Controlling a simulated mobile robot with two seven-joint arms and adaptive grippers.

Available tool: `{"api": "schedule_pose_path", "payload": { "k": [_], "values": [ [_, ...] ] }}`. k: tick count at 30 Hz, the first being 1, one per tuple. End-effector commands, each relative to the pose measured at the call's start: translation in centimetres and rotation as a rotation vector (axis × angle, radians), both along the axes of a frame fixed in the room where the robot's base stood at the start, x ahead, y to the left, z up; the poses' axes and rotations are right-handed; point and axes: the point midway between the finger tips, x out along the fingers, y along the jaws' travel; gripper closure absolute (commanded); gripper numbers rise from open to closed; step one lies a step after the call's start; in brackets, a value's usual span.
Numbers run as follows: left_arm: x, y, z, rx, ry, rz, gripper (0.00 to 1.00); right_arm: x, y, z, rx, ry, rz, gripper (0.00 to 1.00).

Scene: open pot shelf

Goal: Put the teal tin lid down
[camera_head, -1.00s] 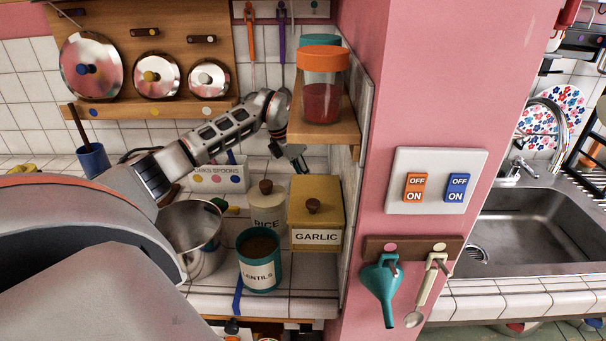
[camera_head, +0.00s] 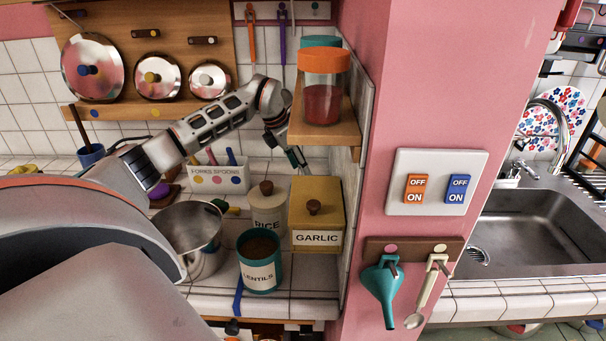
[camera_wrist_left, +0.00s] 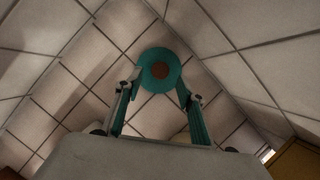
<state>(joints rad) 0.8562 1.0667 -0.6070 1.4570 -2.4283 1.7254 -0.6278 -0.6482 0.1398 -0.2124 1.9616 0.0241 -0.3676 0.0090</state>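The teal tin lid (camera_wrist_left: 160,70) shows in the left wrist view as a round teal disc with a brown centre, just beyond my left fingertips, against pale tiles. In the head view my left gripper (camera_head: 297,158) hangs behind the garlic box, below the small shelf; the lid cannot be made out there. The teal lentils tin (camera_head: 260,275) stands lidless on the counter. My right gripper is not in view.
The yellow garlic box (camera_head: 316,215) and the rice jar (camera_head: 267,211) stand in front of my left gripper. A metal pot (camera_head: 195,235) is left of the lentils tin. The wooden shelf (camera_head: 325,132) with jars is above, beside the pink pillar (camera_head: 440,80).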

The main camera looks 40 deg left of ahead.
Motion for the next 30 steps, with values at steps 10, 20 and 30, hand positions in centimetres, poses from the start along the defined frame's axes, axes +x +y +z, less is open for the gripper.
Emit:
{"api": "schedule_pose_path", "payload": {
  "k": [10,20,30],
  "values": [
    [-2.4,0.7,6.1,0.002,-0.002,0.000,0.61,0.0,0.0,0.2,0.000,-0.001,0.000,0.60],
    [-3.0,0.8,7.4,0.000,0.001,0.000,0.61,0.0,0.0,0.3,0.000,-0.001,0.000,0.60],
    [-3.0,0.8,7.4,0.000,0.001,0.000,0.61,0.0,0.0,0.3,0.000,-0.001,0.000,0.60]
  ]
}}
